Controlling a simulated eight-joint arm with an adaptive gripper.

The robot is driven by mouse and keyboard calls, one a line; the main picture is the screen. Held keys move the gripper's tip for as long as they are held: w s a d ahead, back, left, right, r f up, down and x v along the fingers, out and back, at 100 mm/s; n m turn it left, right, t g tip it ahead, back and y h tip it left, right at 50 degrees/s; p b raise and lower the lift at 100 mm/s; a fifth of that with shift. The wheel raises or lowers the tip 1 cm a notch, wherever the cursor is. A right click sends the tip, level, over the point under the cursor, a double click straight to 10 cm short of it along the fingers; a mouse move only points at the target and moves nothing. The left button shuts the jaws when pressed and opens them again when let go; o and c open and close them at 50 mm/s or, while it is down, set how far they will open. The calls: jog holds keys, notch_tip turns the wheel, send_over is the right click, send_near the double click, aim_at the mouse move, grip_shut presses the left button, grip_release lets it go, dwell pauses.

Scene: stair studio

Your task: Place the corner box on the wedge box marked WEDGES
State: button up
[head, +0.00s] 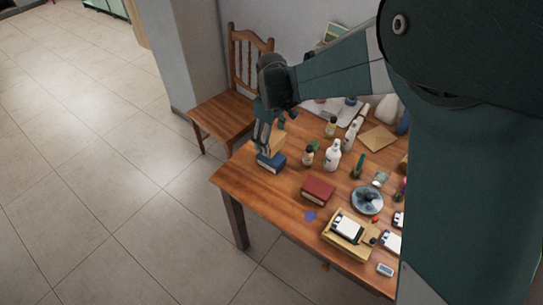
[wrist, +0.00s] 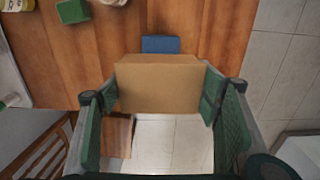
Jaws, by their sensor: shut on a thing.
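My gripper (wrist: 160,92) is shut on a tan box (wrist: 158,78), its green fingers on the box's two ends in the wrist view. I take this to be the corner box. In the head view the tan box (head: 276,143) is over a blue box (head: 270,163) at the table's left corner. The blue box (wrist: 160,44) shows partly behind the tan box in the wrist view. Whether the two touch I cannot tell. A dark red box (head: 318,189) lies to the right on the table. I cannot read WEDGES on either box.
The wooden table (head: 262,195) holds several bottles, including a white one (head: 332,156), right of my gripper. A disc-shaped item (head: 367,201) and a wooden tray (head: 336,243) are further right. A wooden chair (head: 226,112) stands behind the left corner. Bare tabletop lies in front.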

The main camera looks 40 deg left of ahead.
dwell(0.3)
jog(key=shift+f+b, duration=0.5)
jog(key=shift+f, duration=2)
jog(key=shift+f, duration=0.15)
jog(key=o, duration=1)
jog(key=shift+r+p, duration=0.5)
jog(key=shift+r, duration=2.4)
